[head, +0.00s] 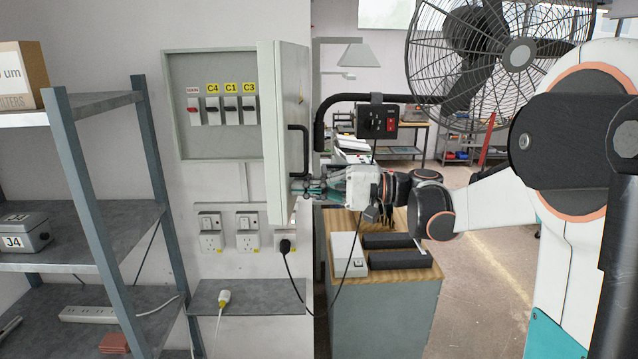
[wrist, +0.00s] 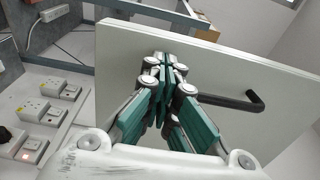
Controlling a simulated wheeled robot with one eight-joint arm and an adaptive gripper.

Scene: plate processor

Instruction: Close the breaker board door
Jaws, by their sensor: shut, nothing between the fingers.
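The breaker board (head: 208,148) is a grey box on the wall with a red main switch and several labelled breakers. Its door (head: 285,105) stands wide open, swung out from the board's right side, with a black handle (head: 298,150) on its outer face. My gripper (head: 297,189) is at the lower part of the door's outer face, below the handle. In the wrist view my gripper (wrist: 163,62) has its fingers together and empty, at the pale door panel (wrist: 125,62). The handle (wrist: 245,102) lies to its right. I cannot tell whether the fingertips touch the panel.
Sockets (head: 248,233) and a small shelf (head: 255,297) are on the wall below the board. Metal shelving (head: 85,180) stands at left. A wooden-topped cabinet (head: 400,276) stands below my arm, and a large fan (head: 480,60) is behind it.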

